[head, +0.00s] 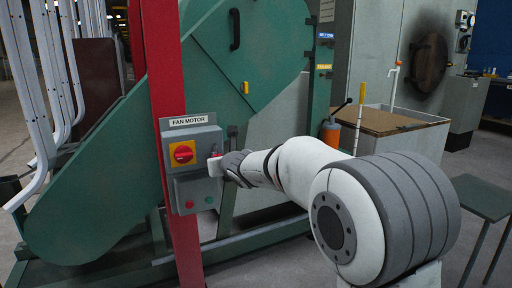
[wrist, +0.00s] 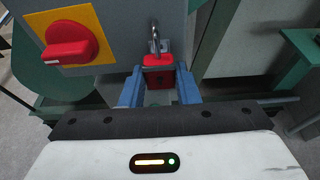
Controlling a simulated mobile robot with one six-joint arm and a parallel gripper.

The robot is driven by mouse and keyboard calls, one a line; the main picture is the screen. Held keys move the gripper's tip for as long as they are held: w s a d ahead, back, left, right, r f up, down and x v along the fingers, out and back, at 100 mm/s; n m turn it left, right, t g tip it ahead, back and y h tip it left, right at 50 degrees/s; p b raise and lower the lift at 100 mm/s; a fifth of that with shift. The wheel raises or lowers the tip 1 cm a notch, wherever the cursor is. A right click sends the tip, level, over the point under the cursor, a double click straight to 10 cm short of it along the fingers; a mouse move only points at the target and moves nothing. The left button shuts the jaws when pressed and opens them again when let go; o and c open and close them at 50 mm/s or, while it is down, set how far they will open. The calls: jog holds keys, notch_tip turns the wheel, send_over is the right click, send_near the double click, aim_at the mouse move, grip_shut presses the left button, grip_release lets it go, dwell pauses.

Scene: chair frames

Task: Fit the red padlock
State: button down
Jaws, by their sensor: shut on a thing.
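The red padlock (wrist: 158,72) is between the blue fingers of my gripper (wrist: 160,88) in the wrist view. Its metal shackle (wrist: 154,38) points up, beside the right edge of the grey switch box. In the head view my gripper (head: 217,166) is at the right side of the grey fan motor box (head: 204,140), and only a bit of red shows there. The box carries a red rotary switch on a yellow plate (head: 182,153), also in the wrist view (wrist: 68,42). I cannot tell whether the shackle passes through anything.
The box is mounted on a red post (head: 157,80) with a FAN MOTOR label (head: 190,121). A lower box with a green button (head: 209,200) and a red button hangs below. A green machine housing (head: 110,170) stands behind. A grey bin (head: 400,130) stands to the right.

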jog(key=shift+f, duration=1.35)
jog(key=c, duration=1)
grip_release()
jog(key=shift+c, duration=0.5)
jog(key=shift+s+d, duration=0.1)
jog(key=shift+s, duration=0.05)
jog(key=s+d, duration=0.4)
jog(key=s, duration=0.4)
